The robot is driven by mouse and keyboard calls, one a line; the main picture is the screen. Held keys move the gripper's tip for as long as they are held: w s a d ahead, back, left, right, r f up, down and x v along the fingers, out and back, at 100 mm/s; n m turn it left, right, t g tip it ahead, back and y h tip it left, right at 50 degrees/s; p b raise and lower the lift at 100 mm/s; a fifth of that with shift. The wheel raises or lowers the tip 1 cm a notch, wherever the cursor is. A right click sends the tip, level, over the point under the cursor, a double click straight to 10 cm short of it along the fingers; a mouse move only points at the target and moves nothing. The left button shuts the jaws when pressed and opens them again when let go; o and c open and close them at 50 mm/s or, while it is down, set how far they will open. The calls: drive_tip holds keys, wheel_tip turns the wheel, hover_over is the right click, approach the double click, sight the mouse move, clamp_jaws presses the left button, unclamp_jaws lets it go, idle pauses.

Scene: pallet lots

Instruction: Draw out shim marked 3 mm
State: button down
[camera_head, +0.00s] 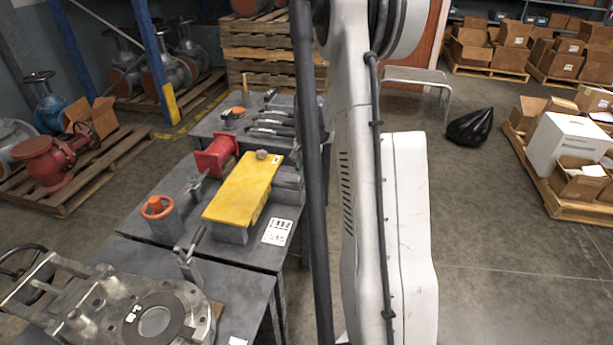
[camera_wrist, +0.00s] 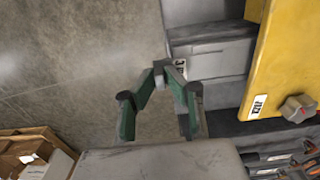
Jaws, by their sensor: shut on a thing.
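In the wrist view, my gripper (camera_wrist: 168,73) has green-sided fingers, with the tips closed together on the end of a thin piece with a small white tag (camera_wrist: 181,69). The tag shows a 3; the rest of its marking is hidden or too small to read. I take this piece as the 3 mm shim. It lies at the left edge of grey metal blocks (camera_wrist: 215,58), beside a yellow plate (camera_wrist: 280,60). How far the shim sits between the blocks cannot be told. In the head view, my arm hides the gripper and the shim.

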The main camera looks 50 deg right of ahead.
sight(308, 176)
drive_tip(key=shift+r, duration=0.1)
drive_tip(key=shift+r+p, duration=1.9)
drive_tip(key=shift+r, duration=1.55)
